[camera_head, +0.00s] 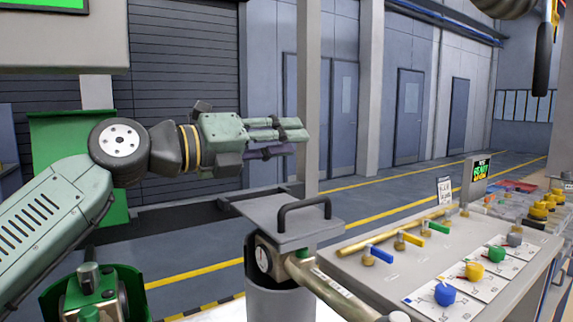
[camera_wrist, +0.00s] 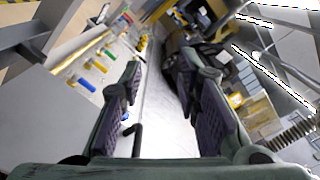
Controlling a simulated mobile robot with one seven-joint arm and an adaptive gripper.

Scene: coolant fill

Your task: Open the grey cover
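The grey cover (camera_head: 283,222) is a flat square lid on top of a grey cylindrical container (camera_head: 280,296). It lies level and looks closed. A black bar handle (camera_head: 304,203) stands up from it. My gripper (camera_head: 298,135) is in the air above and slightly left of the handle, pointing right and apart from it. In the wrist view my gripper (camera_wrist: 162,78) has its two purple-padded fingers wide apart, with nothing held between them. A dark bent bar, probably the handle (camera_wrist: 138,134), shows low between the fingers, near the left one.
A grey bench (camera_head: 400,270) with blue, yellow and green valve levers, coloured knobs and a small sign screen (camera_head: 476,176) stands right of the container. A pipe (camera_head: 335,295) runs from the container's front. A green panel (camera_head: 75,150) stands behind my arm. Air above the cover is free.

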